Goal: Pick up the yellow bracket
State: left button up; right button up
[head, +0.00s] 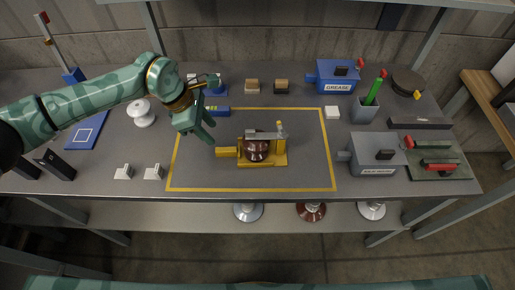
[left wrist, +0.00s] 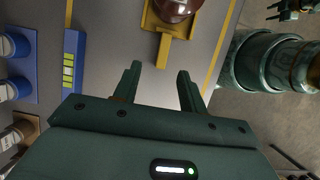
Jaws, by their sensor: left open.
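The yellow bracket (head: 245,161) stands on the table inside a yellow outlined area. Its short handle points left in the head view, and a brown insulator (head: 257,150) sits in it under a grey bar. In the left wrist view the bracket's handle (left wrist: 163,48) points toward my fingers, and its far part is cut off by the top edge. My left gripper (head: 211,132) is open and empty, up and left of the handle and apart from it. In the left wrist view the handle lies just beyond the gap between its fingertips (left wrist: 159,70).
A blue block with yellow-green marks (head: 217,111) lies behind the left gripper. A blue grease box (head: 333,77) and a grey box (head: 376,157) stand right. A white spool (head: 141,112) and two small white blocks (head: 153,172) are left. The outlined area's front is clear.

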aim_at(228, 149)
pick_arm(q)
jog(key=x, duration=0.3)
jog(key=shift+f, duration=0.1)
jog(key=shift+d+f, duration=0.15)
jog(key=shift+f, duration=0.1)
jog(key=x, duration=0.1)
jog(key=b+x, duration=0.1)
jog(key=x, duration=0.3)
jog(key=shift+s+d+b, duration=0.25)
jog(key=shift+d+b, duration=0.1)
jog(key=shift+d, duration=0.05)
grip_shut()
jog(key=shift+r, duration=0.15)
pick_arm(e)
jog(key=shift+w+f, duration=0.25)
jog(key=shift+f, duration=0.7)
